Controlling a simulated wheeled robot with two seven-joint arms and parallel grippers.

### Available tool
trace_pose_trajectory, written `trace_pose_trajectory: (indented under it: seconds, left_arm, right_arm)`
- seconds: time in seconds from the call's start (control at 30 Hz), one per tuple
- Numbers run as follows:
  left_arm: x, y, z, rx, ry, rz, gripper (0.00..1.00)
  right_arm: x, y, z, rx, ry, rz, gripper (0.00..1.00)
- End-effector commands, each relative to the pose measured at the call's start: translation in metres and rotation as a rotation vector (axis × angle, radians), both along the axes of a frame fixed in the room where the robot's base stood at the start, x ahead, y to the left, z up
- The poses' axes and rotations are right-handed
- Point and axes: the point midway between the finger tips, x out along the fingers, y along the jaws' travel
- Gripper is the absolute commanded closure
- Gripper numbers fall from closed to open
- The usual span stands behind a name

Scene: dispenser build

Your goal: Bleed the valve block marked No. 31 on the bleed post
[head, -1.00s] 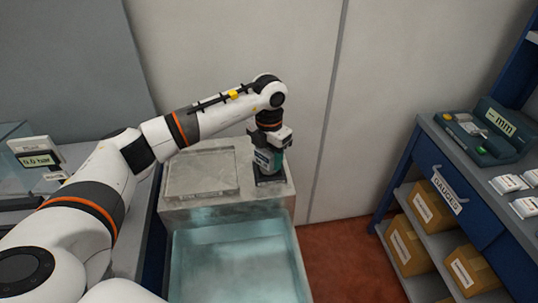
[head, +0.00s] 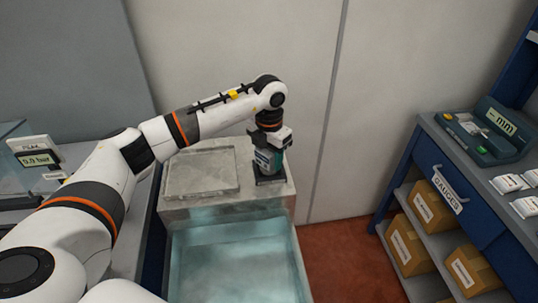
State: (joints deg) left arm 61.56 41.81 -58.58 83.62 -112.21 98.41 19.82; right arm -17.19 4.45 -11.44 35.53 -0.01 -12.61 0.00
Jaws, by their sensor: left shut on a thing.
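My left gripper (head: 269,147) points down at the back right of the grey stand and is shut on a small teal and white block (head: 266,160). The block is upright, right at a small dark base (head: 271,180) on the stand's top, which I take for the bleed post. The gripper hides the block's upper part, and I cannot read a number on it. Whether the block is fully seated on the base I cannot tell. My right gripper is out of view.
A display (head: 35,158) at the left reads about 5.0 bar. A clear tank (head: 235,265) stands in front of the grey stand (head: 205,212). A blue bench (head: 425,150) with a green-grey instrument case (head: 497,130), white packets and cartons below is at the right.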

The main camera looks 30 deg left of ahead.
Motion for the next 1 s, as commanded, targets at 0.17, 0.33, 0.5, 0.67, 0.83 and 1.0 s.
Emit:
trace_pose_trajectory:
  seconds: [0.17, 0.33, 0.5, 0.67, 0.83, 1.0]
  left_arm:
    - [0.000, 0.000, -0.003, -0.001, -0.002, 0.000, 1.00]
    - [0.000, 0.000, -0.007, -0.001, -0.002, 0.000, 1.00]
    - [0.001, 0.000, -0.008, -0.001, -0.002, 0.000, 0.46]
    - [0.000, 0.000, -0.008, -0.001, -0.002, 0.000, 0.40]
    - [0.000, 0.000, -0.009, 0.001, 0.002, 0.000, 0.40]
    - [0.000, 0.000, 0.000, 0.000, 0.000, 0.000, 0.40]
  right_arm:
    - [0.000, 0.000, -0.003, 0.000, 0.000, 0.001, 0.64]
    - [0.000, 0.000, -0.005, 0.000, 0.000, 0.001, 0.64]
    - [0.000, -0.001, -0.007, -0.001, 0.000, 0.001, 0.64]
    - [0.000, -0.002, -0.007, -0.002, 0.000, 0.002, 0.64]
    - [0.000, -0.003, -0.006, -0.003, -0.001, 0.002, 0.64]
    - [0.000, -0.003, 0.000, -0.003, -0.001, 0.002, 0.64]
